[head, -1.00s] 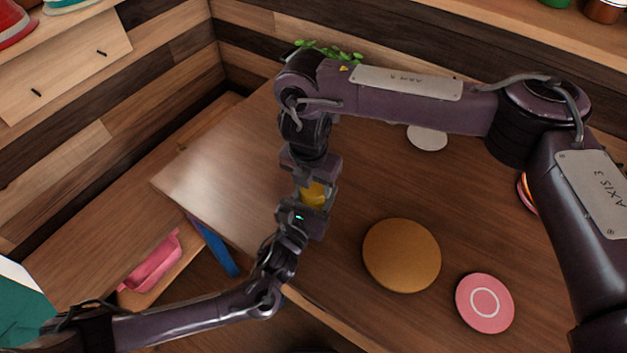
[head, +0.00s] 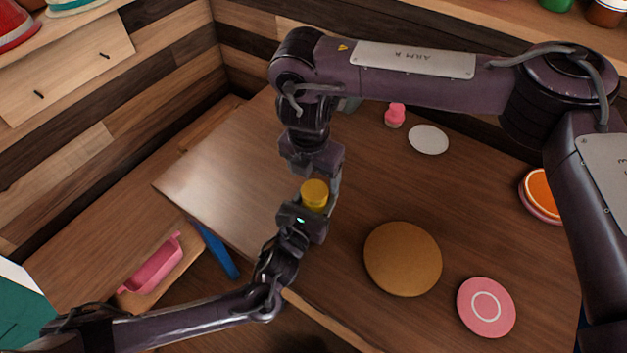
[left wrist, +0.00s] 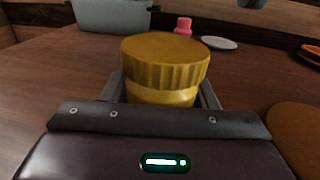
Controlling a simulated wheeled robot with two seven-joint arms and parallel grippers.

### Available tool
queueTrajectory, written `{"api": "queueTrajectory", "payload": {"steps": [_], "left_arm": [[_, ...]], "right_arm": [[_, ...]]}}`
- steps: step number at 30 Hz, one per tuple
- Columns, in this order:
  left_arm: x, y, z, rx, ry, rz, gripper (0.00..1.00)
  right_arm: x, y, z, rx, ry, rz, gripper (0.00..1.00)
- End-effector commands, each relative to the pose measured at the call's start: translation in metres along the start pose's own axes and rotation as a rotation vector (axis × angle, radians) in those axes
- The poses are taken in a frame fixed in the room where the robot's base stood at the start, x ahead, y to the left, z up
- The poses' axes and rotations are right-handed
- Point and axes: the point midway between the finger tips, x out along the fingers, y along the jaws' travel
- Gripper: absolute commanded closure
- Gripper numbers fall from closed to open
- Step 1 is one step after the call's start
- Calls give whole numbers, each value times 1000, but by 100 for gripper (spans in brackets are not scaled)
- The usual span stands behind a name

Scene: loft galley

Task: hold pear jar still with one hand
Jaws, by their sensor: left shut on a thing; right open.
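The pear jar (head: 314,192) is yellow with a ribbed lid and stands upright near the left part of the table. It fills the middle of the left wrist view (left wrist: 162,62), where its lower part is hidden by my gripper. My left gripper (head: 312,212) comes in from the front and is shut on the jar's body, below the lid. My right gripper (head: 324,172) is open and empty just above and behind the lid, pointing down. No contact between it and the jar shows.
A round tan board (head: 402,259) and a pink disc (head: 486,307) lie to the right on the wooden table (head: 215,180). A white disc (head: 428,139) and a small pink bottle (head: 395,115) are at the back. A pink tray (head: 152,264) sits lower left.

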Motion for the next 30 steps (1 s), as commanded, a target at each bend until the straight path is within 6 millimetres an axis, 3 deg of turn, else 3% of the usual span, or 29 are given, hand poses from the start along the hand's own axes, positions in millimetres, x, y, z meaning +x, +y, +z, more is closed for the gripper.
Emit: {"api": "queueTrajectory", "payload": {"steps": [14,17,30], "left_arm": [[0,-1,0,-1,1,-1,100],[0,-1,0,-1,1,-1,100],[0,-1,0,-1,1,-1,100]], "right_arm": [[-6,0,1,-39,4,-1,30],[-9,0,2,-143,15,-1,30],[-31,0,6,-917,95,46,30]]}}
